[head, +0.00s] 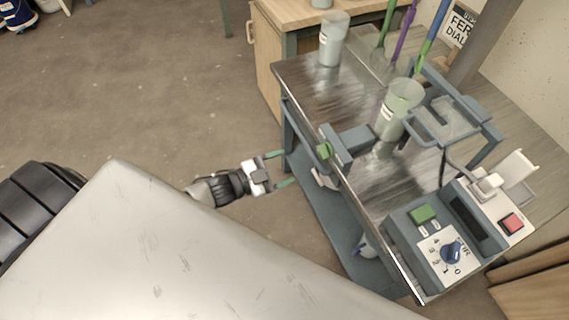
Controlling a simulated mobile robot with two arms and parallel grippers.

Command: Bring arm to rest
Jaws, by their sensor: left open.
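My left gripper (280,169) shows left of the metal bench's near edge. Its two greenish fingers are spread apart with nothing between them. The fingertips lie close to the bench's frame in the picture; I cannot tell whether they touch it. The wrist and dark forearm trail to the left, partly hidden by the large pale panel of my own body in the foreground. My right gripper is not in view.
The metal-topped bench (305,75) carries a translucent cup (333,38), another cup (398,108) by a grey stand, and a control box (423,214) with a blue knob. A wooden cabinet (268,62) stands behind. Open floor (150,90) lies to the left.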

